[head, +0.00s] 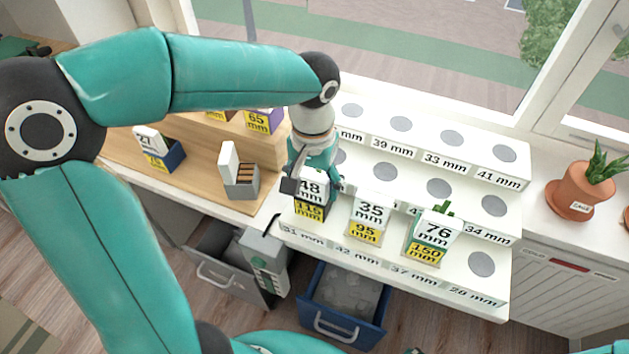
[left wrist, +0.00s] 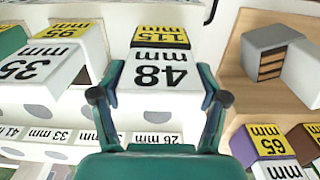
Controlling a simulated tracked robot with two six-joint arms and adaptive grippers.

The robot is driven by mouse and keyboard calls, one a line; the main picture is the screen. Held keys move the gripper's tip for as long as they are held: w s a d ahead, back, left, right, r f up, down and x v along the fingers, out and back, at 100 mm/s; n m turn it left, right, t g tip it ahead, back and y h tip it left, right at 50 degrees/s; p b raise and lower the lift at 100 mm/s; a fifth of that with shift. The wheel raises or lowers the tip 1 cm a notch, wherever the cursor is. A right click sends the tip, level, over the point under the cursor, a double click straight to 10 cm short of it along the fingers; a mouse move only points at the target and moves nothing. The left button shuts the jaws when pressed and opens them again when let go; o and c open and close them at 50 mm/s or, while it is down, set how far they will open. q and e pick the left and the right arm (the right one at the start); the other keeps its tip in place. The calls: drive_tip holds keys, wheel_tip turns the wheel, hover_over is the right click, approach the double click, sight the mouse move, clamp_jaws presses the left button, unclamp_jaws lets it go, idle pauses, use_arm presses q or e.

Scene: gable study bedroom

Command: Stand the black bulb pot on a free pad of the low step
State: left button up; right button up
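The black bulb pot (head: 317,210) carries a white 48 mm card above a yellow 115 mm label. It is upright over the left end of the low step (head: 459,284); whether its base touches the pad there is hidden. My left gripper (head: 312,187) reaches down from above, with a finger close against each side of the pot. The left wrist view shows the 48 mm card (left wrist: 160,75) between the fingertips of my left gripper (left wrist: 160,82). A bare grey pad (head: 481,264) shows at the low step's right end. My right gripper is not in view.
A 35 mm pot (head: 364,232) and a green-topped 76 mm pot (head: 425,255) stand to the right on the low step. Higher steps have bare pads (head: 439,188). A wooden stand (head: 205,180) is at left, a potted aloe (head: 578,192) at right. Open drawers sit below.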

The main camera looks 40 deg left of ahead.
use_arm(q)
drive_tip(key=shift+o, duration=0.7)
drive_tip(key=shift+r, duration=0.1)
wheel_tip(320, 180, up, 12)
drive_tip(key=shift+r+p, duration=0.1)
drive_tip(key=shift+p, duration=0.45)
